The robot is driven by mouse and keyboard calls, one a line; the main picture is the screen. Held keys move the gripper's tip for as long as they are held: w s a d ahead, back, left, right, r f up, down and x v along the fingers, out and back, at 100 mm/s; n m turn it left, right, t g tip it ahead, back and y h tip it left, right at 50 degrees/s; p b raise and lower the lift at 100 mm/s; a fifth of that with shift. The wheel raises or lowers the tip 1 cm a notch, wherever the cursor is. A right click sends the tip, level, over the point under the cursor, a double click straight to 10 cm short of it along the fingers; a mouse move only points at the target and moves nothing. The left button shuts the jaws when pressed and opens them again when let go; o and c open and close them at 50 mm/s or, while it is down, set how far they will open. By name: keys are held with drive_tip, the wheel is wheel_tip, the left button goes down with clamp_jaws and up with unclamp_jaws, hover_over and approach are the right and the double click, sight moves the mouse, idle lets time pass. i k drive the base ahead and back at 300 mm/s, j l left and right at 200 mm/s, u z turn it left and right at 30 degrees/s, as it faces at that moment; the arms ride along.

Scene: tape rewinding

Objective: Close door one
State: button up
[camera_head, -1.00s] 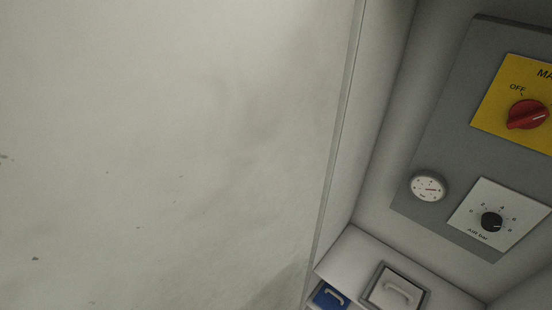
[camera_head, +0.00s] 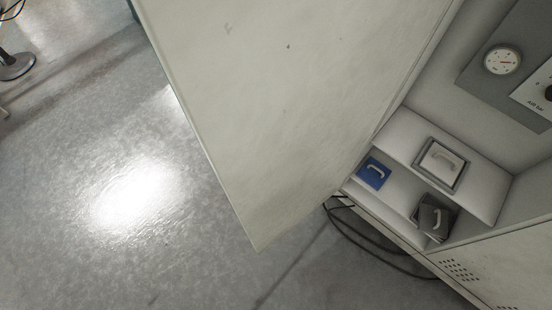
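A large off-white cabinet door (camera_head: 290,90) stands open in the upper middle of the head view. Its lower corner hangs over the grey floor, and its right edge runs along the open cabinet. I cannot read a number on it. The cabinet interior shows to the right, with a white shelf (camera_head: 405,135). My gripper is not in view.
Inside the cabinet are a blue handled piece (camera_head: 374,173), a grey-framed handled panel (camera_head: 441,163), a dark handled piece (camera_head: 434,216) and a round gauge (camera_head: 501,60). Black cables (camera_head: 365,236) lie below the cabinet. The floor (camera_head: 100,240) at left is clear; a dark stand base (camera_head: 14,66) is at far left.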

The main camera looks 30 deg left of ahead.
sight(281, 99)
drive_tip(key=k+j, duration=0.1)
drive_tip(key=j, duration=0.25)
drive_tip(key=k+j+z, duration=0.15)
drive_tip(key=j, duration=0.15)
drive_tip(key=k+j, duration=0.1)
drive_tip(key=j, duration=0.25)
drive_tip(key=k+j+z, duration=0.15)
drive_tip(key=j, duration=0.15)
drive_tip(key=i+j, duration=0.1)
drive_tip(key=j, duration=0.3)
drive_tip(key=i+j+z, duration=0.1)
drive_tip(key=j, duration=0.25)
drive_tip(key=i+j, duration=0.15)
drive_tip(key=j, duration=0.25)
drive_tip(key=k+j, duration=0.1)
drive_tip(key=j, duration=0.6)
drive_tip(key=j+z, duration=0.15)
drive_tip(key=j, duration=0.55)
drive_tip(key=k, duration=0.05)
